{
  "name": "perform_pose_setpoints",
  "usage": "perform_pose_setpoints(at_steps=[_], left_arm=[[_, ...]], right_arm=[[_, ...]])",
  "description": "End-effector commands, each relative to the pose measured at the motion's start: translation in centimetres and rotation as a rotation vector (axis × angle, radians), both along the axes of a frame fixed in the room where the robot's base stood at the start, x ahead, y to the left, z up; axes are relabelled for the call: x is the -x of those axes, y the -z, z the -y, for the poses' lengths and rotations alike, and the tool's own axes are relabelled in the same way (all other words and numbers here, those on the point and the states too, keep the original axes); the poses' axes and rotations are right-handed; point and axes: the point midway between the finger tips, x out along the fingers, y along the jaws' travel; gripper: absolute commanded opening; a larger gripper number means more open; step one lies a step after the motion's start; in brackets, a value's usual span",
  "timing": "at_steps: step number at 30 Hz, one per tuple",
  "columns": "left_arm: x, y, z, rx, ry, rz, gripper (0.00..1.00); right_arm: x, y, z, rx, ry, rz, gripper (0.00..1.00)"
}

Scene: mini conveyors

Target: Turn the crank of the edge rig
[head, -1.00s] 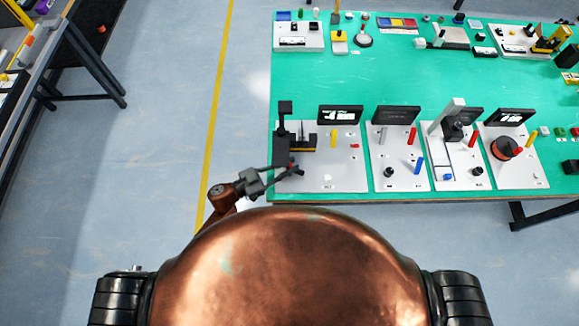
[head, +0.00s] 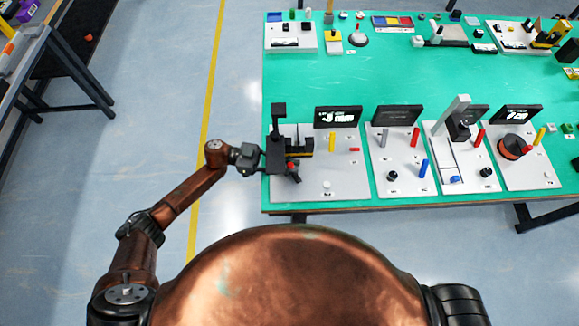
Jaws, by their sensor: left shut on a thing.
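The edge rig (head: 345,183) is the pale plate at the left end of the near row, on the table's left edge. It carries a dark upright block (head: 277,130), a yellow peg (head: 332,142) and a dark screen (head: 338,117). My left gripper (head: 291,172) comes in from the left, low against the dark block. The crank itself is mostly hidden by the gripper and block. My right gripper is not in view.
More rigs stand to the right: a plate with grey and red pegs (head: 400,180), one with a tall grey post (head: 455,115), and one with an orange-brown drum (head: 511,147). Small items line the table's far side. The green table (head: 375,80) is clear between the rows.

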Motion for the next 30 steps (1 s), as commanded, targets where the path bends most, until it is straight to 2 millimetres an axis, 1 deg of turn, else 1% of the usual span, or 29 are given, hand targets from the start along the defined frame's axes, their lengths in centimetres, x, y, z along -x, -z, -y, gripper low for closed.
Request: perform_pose_setpoints(at_steps=[4, 16, 17, 18, 24, 30], left_arm=[[-0.16, 0.09, 0.07, -0.001, 0.017, -0.001, 0.00], [-0.12, -0.02, 0.11, -0.001, 0.021, 0.000, 0.00], [-0.12, -0.02, 0.11, -0.001, 0.021, 0.000, 0.18], [-0.12, -0.02, 0.11, -0.001, 0.021, 0.000, 0.21], [-0.08, -0.01, 0.10, -0.001, 0.022, 0.000, 0.34], [-0.08, 0.00, 0.09, -0.001, 0.021, 0.000, 0.34]], right_arm=[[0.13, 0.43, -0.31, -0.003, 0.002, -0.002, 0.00], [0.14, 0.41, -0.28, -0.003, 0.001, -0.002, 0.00], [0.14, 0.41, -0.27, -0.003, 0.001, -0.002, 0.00], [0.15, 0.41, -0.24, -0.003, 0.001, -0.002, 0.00], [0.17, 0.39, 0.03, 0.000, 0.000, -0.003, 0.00], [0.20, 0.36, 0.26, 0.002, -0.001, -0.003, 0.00]])
